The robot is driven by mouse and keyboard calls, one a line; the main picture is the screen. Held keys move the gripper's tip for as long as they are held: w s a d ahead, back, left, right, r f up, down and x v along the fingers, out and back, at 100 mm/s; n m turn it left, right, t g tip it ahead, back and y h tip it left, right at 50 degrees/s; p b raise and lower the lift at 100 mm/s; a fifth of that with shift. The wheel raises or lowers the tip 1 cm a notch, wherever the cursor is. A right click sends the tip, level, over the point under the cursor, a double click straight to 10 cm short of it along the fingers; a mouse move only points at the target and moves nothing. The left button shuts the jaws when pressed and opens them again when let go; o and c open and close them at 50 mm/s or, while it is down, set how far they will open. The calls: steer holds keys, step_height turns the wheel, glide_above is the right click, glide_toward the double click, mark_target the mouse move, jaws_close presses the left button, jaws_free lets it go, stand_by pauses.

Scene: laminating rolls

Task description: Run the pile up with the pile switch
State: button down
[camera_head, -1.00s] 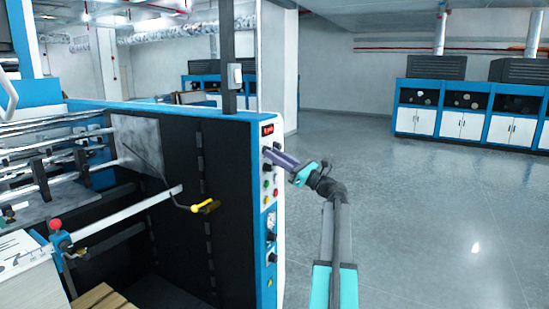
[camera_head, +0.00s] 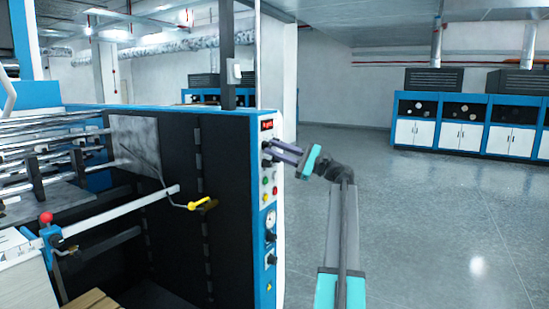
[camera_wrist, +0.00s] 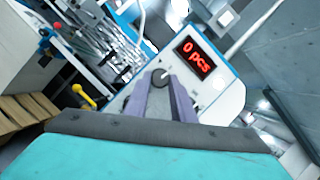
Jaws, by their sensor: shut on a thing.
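The pile switch (camera_wrist: 160,78) is a dark round knob on the machine's white control panel (camera_head: 266,180), just below a red display (camera_wrist: 194,58) that reads "0 pcs". My gripper (camera_head: 270,149) reaches the panel from the right in the head view. In the wrist view, its two grey-purple fingers (camera_wrist: 162,86) are shut on the knob, one on each side. The fingertips hide part of the knob, and its pointing direction is too small to tell. The paper pile (camera_head: 28,283) stands at the lower left on a wooden pallet (camera_head: 92,301).
Coloured buttons (camera_head: 266,190) and more knobs (camera_head: 270,237) sit lower on the same panel. A yellow-handled lever (camera_head: 200,204) and a red-knobbed handle (camera_head: 46,218) lie left of the panel. Open floor (camera_head: 430,220) spreads to the right, with blue-white cabinets (camera_head: 460,125) behind.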

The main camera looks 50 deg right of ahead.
steer(key=shift+n+g+b, duration=0.3)
steer(key=shift+n, duration=0.5)
steer(key=c, duration=1.5)
jaws_free()
steer(key=shift+s+d, duration=0.1)
steer(key=b+v, duration=0.2)
steer(key=v, duration=1.1)
steer(key=shift+s+d+f+b, duration=0.15)
steer(key=shift+s+d+b, duration=0.1)
steer(key=shift+b, duration=0.15)
